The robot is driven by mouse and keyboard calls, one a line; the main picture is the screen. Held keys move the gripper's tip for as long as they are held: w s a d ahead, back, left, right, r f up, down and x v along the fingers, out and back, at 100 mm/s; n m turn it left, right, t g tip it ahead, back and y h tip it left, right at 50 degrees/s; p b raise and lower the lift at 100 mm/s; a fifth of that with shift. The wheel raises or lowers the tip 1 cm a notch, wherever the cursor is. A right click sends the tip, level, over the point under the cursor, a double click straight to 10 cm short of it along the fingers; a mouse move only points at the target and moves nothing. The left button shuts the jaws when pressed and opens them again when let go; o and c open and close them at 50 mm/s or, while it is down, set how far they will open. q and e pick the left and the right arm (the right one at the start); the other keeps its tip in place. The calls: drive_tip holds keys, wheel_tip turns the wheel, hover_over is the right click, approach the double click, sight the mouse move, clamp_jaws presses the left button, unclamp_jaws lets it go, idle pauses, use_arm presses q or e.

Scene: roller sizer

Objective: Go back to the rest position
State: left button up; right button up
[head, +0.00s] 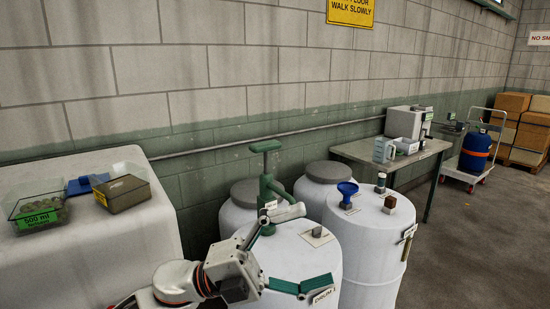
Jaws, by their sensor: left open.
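My left arm comes in from the lower left, with white links and an orange ring. My right gripper is not in view.
A white surface (90,255) at the left holds a clear bin (35,210) and a brown box (122,193). More white drums stand behind; the right one (370,245) bears a blue funnel (347,192). A bench (365,152) and a cart stand farther right.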

use_arm(q)
drive_tip(key=w+a+f+n+t+y, duration=0.3)
drive_tip(key=a+f+n+t+y, duration=0.5)
drive_tip(key=f+n, duration=0.5)
drive_tip(key=w+a+f+n+t+y, duration=0.45)
drive_tip(key=a+f+n+t, duration=0.35)
drive_tip(key=f+n, duration=0.4)
drive_tip(key=s+a+f+n+g+y, duration=0.2)
drive_tip(key=s+a+f, duration=0.3)
drive_tip(key=s+f, duration=0.4)
drive_tip(key=s+a+f+n+g+y, duration=0.3)
drive_tip(key=s+f, duration=0.6)
drive_tip(key=f, duration=0.6)
drive_tip(key=shift+a+f+n+y, duration=0.35)
drive_tip(key=shift+a+n+y, duration=0.6)
drive_tip(key=shift+a, duration=0.2)
